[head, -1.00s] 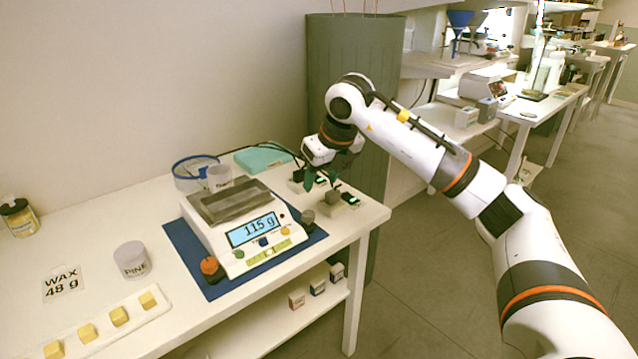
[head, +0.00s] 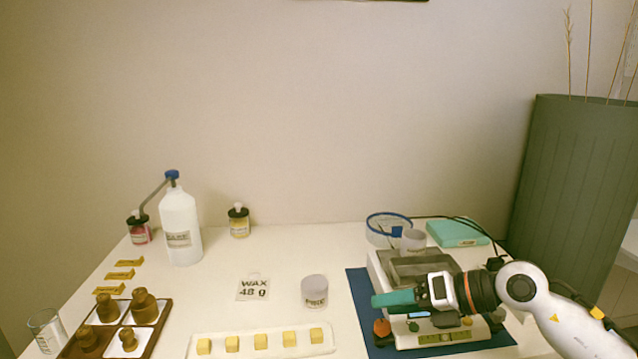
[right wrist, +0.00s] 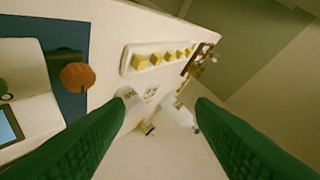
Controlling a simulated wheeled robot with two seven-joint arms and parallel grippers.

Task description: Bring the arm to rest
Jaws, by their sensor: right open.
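My right gripper (head: 395,299) reaches in from the right in the head view, with its teal fingers pointing left across the front of the white scale (head: 375,268). It is open with nothing between its fingers; the right wrist view shows the two green fingers spread apart (right wrist: 160,112). I cannot tell the exact height of the fingers above the scale. My left gripper is in no view.
A blue mat (head: 361,305) lies under the scale. A jar (head: 315,291), a wax card (head: 252,288) and a tray of yellow cubes (head: 216,342) stand left of it. A tall green planter (head: 570,180) stands right.

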